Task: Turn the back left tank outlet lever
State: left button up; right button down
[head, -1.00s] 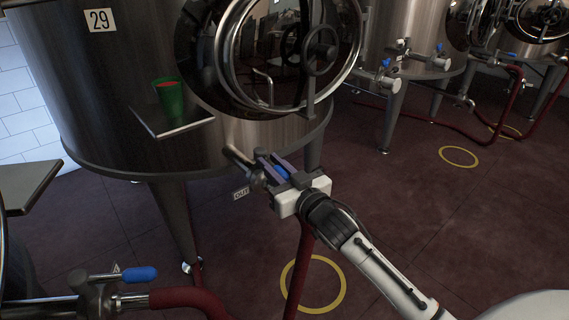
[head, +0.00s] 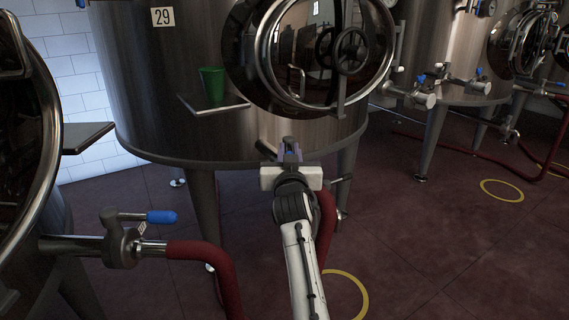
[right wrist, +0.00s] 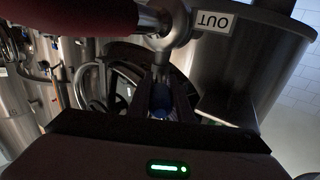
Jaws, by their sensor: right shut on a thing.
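The tank marked 29 (head: 150,90) stands at the back left in the head view. Its outlet pipe (head: 266,149) comes out low, just left of my right gripper (head: 290,152). The gripper is shut on the blue-gripped outlet lever, which it largely hides in the head view. In the right wrist view the lever's blue end (right wrist: 161,101) lies between the fingers, and its stem runs up to the metal valve (right wrist: 174,24) beside an OUT label (right wrist: 212,22). My left gripper is not in view.
A red hose (head: 326,225) hangs beside my right arm. A green cup (head: 212,85) stands on the tank's small shelf (head: 186,103). At the near left another valve has a blue lever (head: 161,217) and red hose (head: 205,252). Open floor lies at the right.

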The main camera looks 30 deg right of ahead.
aim_at(289, 148)
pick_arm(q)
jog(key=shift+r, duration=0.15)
pick_arm(e)
jog(key=c, duration=1.6)
grip_release()
jog(key=shift+r, duration=0.1)
